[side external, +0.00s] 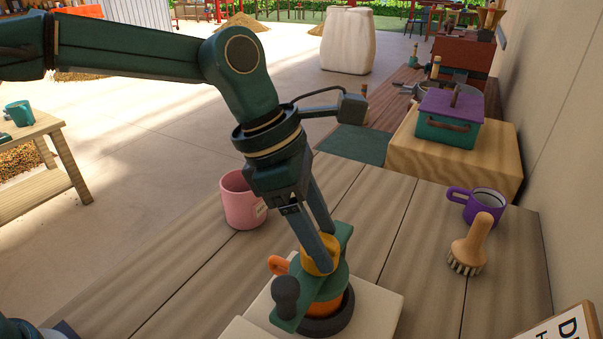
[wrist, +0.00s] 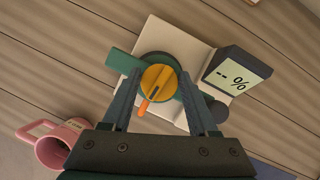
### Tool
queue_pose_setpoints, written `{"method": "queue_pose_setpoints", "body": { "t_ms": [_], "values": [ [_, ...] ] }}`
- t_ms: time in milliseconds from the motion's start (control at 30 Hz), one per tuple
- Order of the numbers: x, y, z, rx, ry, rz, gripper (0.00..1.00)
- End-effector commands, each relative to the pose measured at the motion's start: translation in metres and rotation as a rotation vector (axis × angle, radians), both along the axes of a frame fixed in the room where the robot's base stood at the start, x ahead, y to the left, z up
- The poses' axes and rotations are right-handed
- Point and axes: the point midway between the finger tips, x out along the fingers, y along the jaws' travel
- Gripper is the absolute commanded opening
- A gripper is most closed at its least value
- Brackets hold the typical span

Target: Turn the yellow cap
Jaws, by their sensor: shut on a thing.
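The yellow cap (side external: 319,255) sits on top of a green and orange device (side external: 312,287) with a black round base. Part of the cap is hidden behind a finger in the side view.
The device stands on a pale board (side external: 375,308). Bare planks lie between.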

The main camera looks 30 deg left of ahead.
Motion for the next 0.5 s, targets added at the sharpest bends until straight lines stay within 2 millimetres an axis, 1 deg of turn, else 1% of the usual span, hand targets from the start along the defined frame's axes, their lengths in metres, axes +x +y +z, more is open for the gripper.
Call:
{"method": "queue_pose_setpoints", "body": {
  "t_ms": [67, 100, 133, 500],
  "values": [
    [0.0015, 0.0003, 0.0006, 0.000, -0.008, 0.032, 0.07],
    [0.0020, 0.0004, 0.0005, 0.000, -0.007, 0.030, 0.75],
    [0.0019, 0.0005, 0.0004, 0.000, -0.007, 0.029, 0.84],
    [0.0006, 0.0010, 0.0024, -0.001, -0.004, 0.025, 0.84]
  ]
}}
